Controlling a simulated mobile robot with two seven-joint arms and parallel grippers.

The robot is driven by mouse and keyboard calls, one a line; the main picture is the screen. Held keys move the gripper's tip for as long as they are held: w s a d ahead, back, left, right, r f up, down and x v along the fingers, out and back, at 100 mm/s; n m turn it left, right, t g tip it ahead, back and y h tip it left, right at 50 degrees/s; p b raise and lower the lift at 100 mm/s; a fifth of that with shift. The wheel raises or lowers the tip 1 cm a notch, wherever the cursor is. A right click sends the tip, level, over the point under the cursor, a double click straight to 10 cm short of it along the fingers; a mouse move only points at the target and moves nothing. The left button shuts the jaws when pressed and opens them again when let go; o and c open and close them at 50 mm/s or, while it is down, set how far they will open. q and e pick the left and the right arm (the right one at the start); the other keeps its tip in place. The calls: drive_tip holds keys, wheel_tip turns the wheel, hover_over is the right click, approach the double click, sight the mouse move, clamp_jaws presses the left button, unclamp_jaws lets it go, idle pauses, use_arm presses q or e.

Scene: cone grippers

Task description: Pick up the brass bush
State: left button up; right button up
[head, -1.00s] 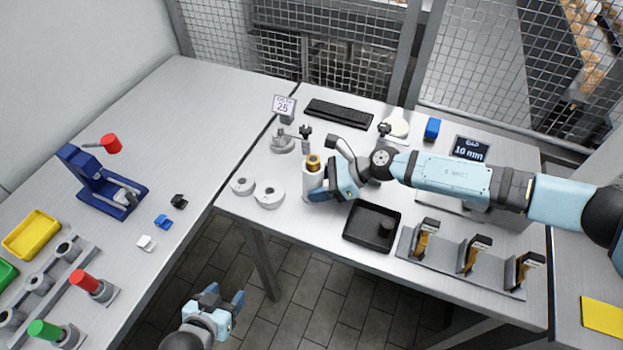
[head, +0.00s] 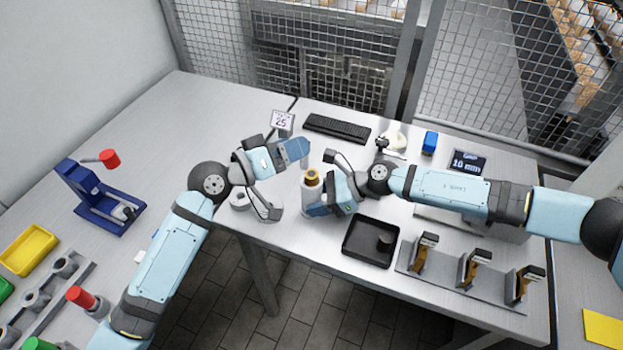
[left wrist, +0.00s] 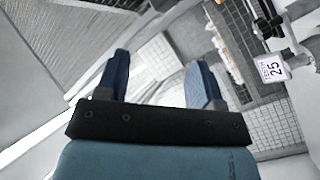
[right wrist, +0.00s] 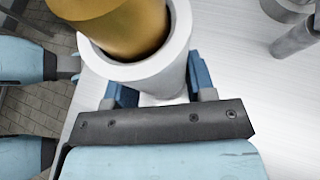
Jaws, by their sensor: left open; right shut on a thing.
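The brass bush (head: 312,174) sits in the top of a white cylinder (head: 309,200) near the left end of the right-hand table. The right wrist view shows the bush (right wrist: 130,28) upright inside the cylinder's rim (right wrist: 181,45), its upper part standing out. My right gripper (right wrist: 160,85) is shut on the white cylinder, below the bush. I cannot tell whether the cylinder's base touches the table.
A black tray (head: 352,252) holds a dark round part. Behind are a keyboard (head: 337,128) and a sign reading 25 (head: 282,122). A rack (head: 440,276) with several upright tools stands at front right. A blue press (head: 98,203) stands left.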

use_arm(q)
drive_tip(key=w+a+r+n+t+h, duration=0.1)
drive_tip(key=w+r+t+h, duration=0.2)
drive_tip(key=r, duration=0.9)
drive_tip(key=w+a+r+n+t, duration=0.15)
drive_tip(key=w+r, duration=0.35)
drive_tip(key=r, duration=0.7)
drive_tip(key=w+a+r+n+t+h, duration=0.15)
drive_tip(key=w+r+t, duration=0.25)
drive_tip(key=r, duration=0.9)
drive_tip(key=m+g+y, duration=0.7)
drive_tip(key=m+g, duration=0.7)
drive_tip(key=g, duration=0.1)
hover_over(311, 174)
drive_tip(key=w, duration=0.1)
wheel_tip(311, 174, down, 22)
drive_tip(key=s+a+f+g+y, duration=0.1)
drive_tip(key=s+a+f+y, duration=0.15)
drive_tip(key=f, duration=0.25)
drive_tip(key=s+a+f+y, duration=0.2)
drive_tip(key=a+f+y, duration=0.1)
drive_tip(key=f+y, duration=0.15)
drive_tip(key=shift+h, duration=0.45)
drive_tip(key=x, duration=0.8)
drive_tip(key=a+x, duration=0.1)
drive_tip(key=x, duration=0.3)
drive_tip(key=shift+w+d+f, duration=0.1)
drive_tip(key=shift+w+f, duration=0.25)
drive_tip(key=shift+f, duration=0.1)
drive_tip(key=shift+m, duration=0.3)
